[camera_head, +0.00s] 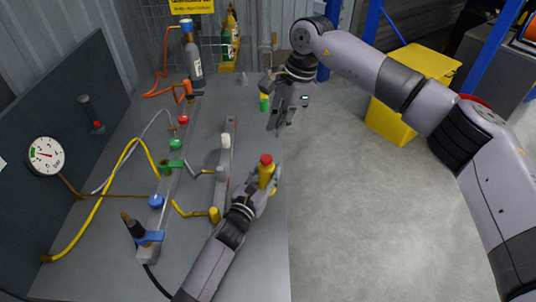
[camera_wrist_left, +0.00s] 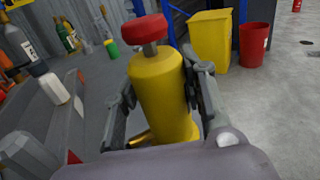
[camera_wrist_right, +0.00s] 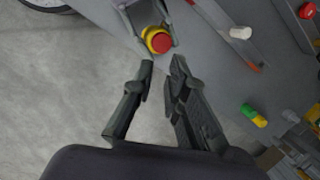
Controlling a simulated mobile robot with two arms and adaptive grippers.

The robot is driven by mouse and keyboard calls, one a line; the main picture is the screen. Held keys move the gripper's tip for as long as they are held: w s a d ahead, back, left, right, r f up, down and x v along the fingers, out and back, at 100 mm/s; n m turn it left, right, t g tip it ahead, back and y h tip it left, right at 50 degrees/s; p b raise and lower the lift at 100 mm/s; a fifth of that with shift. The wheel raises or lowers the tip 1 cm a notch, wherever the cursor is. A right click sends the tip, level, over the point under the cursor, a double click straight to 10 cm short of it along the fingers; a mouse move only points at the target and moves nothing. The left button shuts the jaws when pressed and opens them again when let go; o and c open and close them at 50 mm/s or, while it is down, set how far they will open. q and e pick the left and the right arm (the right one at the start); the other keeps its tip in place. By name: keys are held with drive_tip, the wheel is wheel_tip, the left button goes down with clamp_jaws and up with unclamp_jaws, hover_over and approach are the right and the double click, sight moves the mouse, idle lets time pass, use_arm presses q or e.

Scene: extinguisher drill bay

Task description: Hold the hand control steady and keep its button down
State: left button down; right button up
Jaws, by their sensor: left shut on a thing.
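The hand control is a yellow cylinder (camera_head: 265,177) with a red button (camera_head: 266,160) on top. My left gripper (camera_head: 263,187) is shut around its body and holds it roughly upright over the bench. In the left wrist view the yellow body (camera_wrist_left: 160,95) sits between both fingers, and a grey stem shows below the red button (camera_wrist_left: 143,28), which stands proud. My right gripper (camera_head: 281,125) is empty, away from the control. In the right wrist view its fingers (camera_wrist_right: 162,72) are apart, with the red button (camera_wrist_right: 160,42) beyond their tips; nothing touches the button.
The grey bench (camera_head: 262,240) carries a pipe rail with coloured knobs, a pale bar (camera_head: 228,165) with a white-capped peg, and a green-and-yellow cylinder (camera_head: 264,103). A gauge (camera_head: 45,155) is on the left panel.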

sight(270, 156)
drive_tip(key=r+n, duration=0.1)
drive_tip(key=n, duration=0.2)
drive_tip(key=s+a+r+n+t+h, duration=0.1)
drive_tip(key=n, duration=0.2)
drive_tip(key=s+a+r+n+t+h, duration=0.1)
drive_tip(key=n, duration=0.2)
drive_tip(key=shift+r+n, duration=0.25)
drive_tip(key=shift+n, duration=0.15)
clamp_jaws()
drive_tip(key=n, duration=0.1)
drive_tip(key=r+n+t, duration=0.1)
drive_tip(key=n, duration=0.1)
drive_tip(key=shift+s+a+r+h, duration=0.2)
drive_tip(key=shift+a+h, duration=0.1)
drive_tip(key=shift+h, duration=0.1)
drive_tip(key=x, duration=1.3)
drive_tip(key=shift+s, duration=0.2)
drive_tip(key=shift+f, duration=0.5)
drive_tip(key=shift+f, duration=0.9)
drive_tip(key=shift+d+f, duration=0.15)
drive_tip(key=shift+f, duration=0.05)
